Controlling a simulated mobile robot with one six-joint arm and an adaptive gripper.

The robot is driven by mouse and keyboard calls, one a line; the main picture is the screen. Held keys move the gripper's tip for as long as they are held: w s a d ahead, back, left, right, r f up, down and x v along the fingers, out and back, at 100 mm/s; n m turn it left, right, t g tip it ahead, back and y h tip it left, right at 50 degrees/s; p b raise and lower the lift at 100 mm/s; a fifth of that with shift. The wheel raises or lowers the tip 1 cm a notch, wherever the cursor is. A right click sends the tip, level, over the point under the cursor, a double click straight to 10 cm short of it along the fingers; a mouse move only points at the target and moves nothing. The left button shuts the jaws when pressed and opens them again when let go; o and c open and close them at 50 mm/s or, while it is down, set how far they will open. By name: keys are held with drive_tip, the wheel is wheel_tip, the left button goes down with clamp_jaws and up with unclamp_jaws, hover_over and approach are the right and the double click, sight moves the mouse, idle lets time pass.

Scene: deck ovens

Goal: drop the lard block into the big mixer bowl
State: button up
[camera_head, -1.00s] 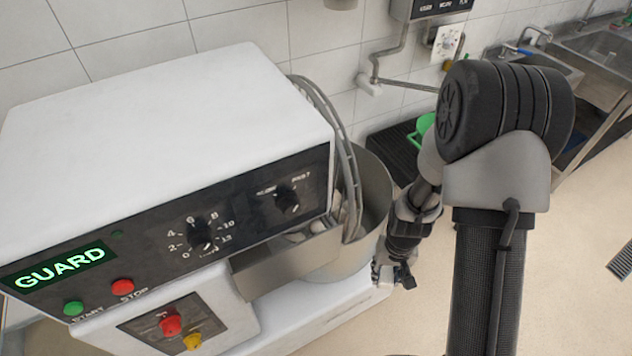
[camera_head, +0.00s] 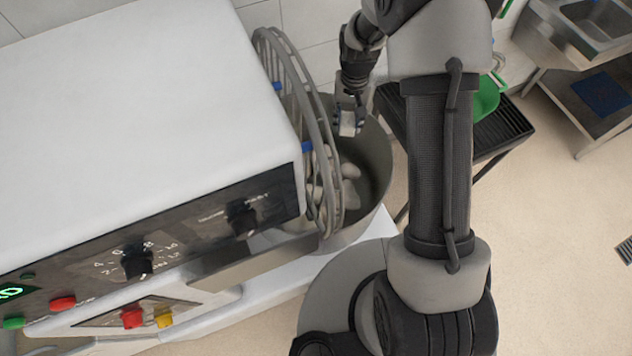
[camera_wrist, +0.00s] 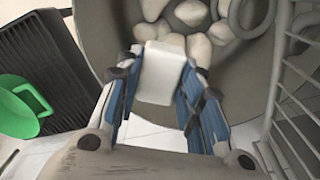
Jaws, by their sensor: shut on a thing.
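My gripper (camera_head: 348,118) is shut on the white lard block (camera_head: 347,124), a small pale block held between its fingers. The block also shows in the wrist view (camera_wrist: 162,73), between blue-padded fingers. The big mixer bowl (camera_head: 376,165) is a grey metal bowl beside the mixer. The gripper and block are over the bowl's opening, on the side away from the control panel. Pale rounded lumps lie inside the bowl, seen in both views. The wire guard (camera_head: 318,140) stands upright along the mixer side of the bowl.
The white mixer body (camera_head: 150,110) fills the left, with knobs and buttons on its front. A black slatted stand (camera_head: 495,130) with a green pan (camera_head: 486,98) is right of the bowl. A steel sink (camera_head: 590,25) is far right. Open floor lies at lower right.

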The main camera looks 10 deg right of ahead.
wheel_tip(320, 180, down, 5)
drive_tip(key=b, duration=0.3)
drive_tip(key=shift+w+f, duration=0.1)
drive_tip(key=shift+f, duration=0.05)
drive_tip(key=o, duration=1.2)
drive_tip(key=shift+c, duration=0.2)
wheel_tip(320, 180, up, 11)
drive_tip(key=shift+r, duration=0.5)
